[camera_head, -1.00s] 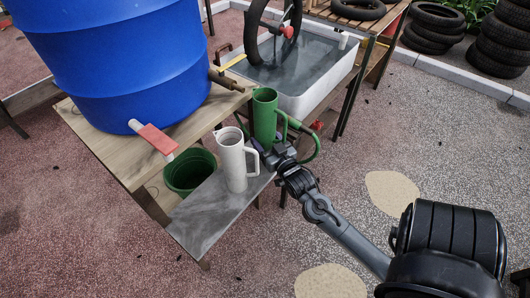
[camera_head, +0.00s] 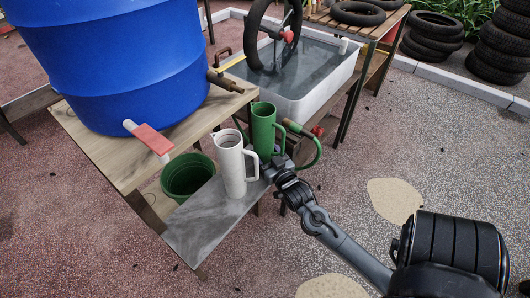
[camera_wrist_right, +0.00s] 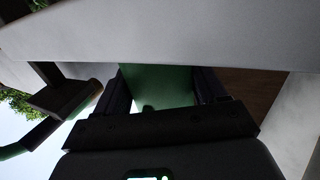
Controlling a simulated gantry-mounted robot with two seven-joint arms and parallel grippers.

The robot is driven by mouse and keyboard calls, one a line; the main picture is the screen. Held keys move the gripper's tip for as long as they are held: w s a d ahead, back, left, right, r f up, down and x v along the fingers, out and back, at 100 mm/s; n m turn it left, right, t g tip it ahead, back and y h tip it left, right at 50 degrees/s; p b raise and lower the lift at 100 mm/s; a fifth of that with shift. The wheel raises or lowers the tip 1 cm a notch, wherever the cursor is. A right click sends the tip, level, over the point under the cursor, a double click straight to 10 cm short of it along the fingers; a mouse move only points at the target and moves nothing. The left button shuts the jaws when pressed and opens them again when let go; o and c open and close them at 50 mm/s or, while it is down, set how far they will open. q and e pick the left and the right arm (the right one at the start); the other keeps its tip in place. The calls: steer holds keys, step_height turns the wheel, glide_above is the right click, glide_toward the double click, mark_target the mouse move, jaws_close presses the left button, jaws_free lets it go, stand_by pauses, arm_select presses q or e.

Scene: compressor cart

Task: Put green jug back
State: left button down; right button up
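The green jug (camera_head: 264,131) is upright behind and right of the white jug (camera_head: 231,168) in the head view. My right gripper (camera_head: 277,166) is at its lower right side, below the handle. In the right wrist view the green wall (camera_wrist_right: 157,86) fills the gap between the two fingers, so the gripper appears shut on it. The jug's base is hidden by the white jug and gripper, so I cannot tell whether it touches the grey shelf (camera_head: 205,222). The white jug stands on that shelf. My left gripper is out of view.
A blue barrel (camera_head: 128,65) with a red-handled tap stands on the wooden table (camera_head: 105,152). A green bucket (camera_head: 187,178) sits behind the shelf. A white water tub (camera_head: 318,100) and a green hose (camera_head: 313,158) are close to the jug. Open ground lies at right.

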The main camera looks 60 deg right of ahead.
steer(key=o, duration=0.4)
steer(key=shift+r, duration=0.1)
steer(key=shift+s+a, duration=0.15)
steer(key=shift+s, duration=0.05)
steer(key=shift+p+v, duration=2.25)
steer(key=shift+v, duration=3.55)
